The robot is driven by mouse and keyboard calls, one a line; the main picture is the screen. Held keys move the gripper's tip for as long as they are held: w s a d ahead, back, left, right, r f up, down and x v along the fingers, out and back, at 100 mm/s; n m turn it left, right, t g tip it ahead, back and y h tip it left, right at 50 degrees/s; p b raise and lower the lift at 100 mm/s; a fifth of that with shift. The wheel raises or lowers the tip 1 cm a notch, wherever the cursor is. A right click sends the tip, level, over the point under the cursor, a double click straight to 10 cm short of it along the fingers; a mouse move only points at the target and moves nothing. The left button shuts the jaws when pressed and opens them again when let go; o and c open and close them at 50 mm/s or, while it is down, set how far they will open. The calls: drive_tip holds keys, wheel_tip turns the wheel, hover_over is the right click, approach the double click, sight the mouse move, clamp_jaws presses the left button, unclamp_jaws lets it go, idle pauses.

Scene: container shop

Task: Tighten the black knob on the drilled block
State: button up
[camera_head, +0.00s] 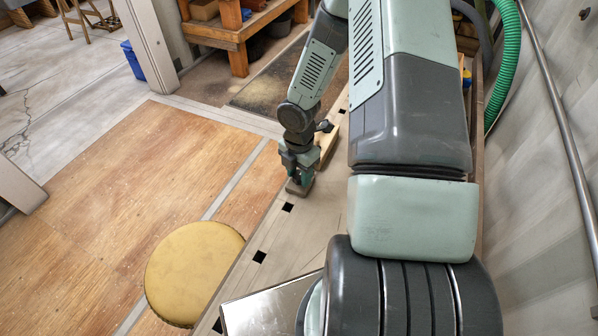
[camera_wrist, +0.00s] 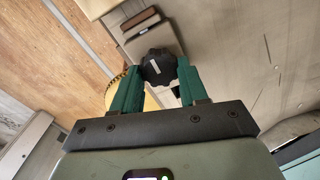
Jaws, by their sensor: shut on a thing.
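The black knob (camera_wrist: 158,67) is lobed, with a pale mark on its face. It sits between the two green fingers of my gripper (camera_wrist: 158,74) in the wrist view, and the fingers are shut on it. The drilled block (camera_wrist: 150,42) is a grey-beige piece just beyond the knob, with a dark brown strip (camera_wrist: 140,20) at its far end. In the head view my gripper (camera_head: 298,168) points down at the bench, and part of the block (camera_head: 298,188) shows under it. The knob is hidden there. I cannot see any thread or gap under the knob.
The block stands on a long narrow bench (camera_head: 305,225) with black square marks. A pale wooden piece (camera_head: 326,145) lies close behind my gripper. A round yellow seat (camera_head: 193,272) stands left of the bench. A metal plate (camera_head: 265,308) is nearer me. A wall with a pipe (camera_head: 553,130) bounds the right.

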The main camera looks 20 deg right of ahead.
drive_tip(key=m, duration=0.6)
drive_tip(key=shift+w, duration=0.1)
drive_tip(key=m, duration=0.5)
drive_tip(key=shift+w, duration=0.1)
drive_tip(key=m, duration=0.6)
drive_tip(key=shift+w+m, duration=0.1)
drive_tip(key=shift+m, duration=0.3)
drive_tip(key=m, duration=0.5)
drive_tip(key=shift+d, duration=0.15)
drive_tip(key=o, duration=1.1)
drive_tip(key=shift+c, duration=0.2)
drive_tip(key=shift+r, duration=0.1)
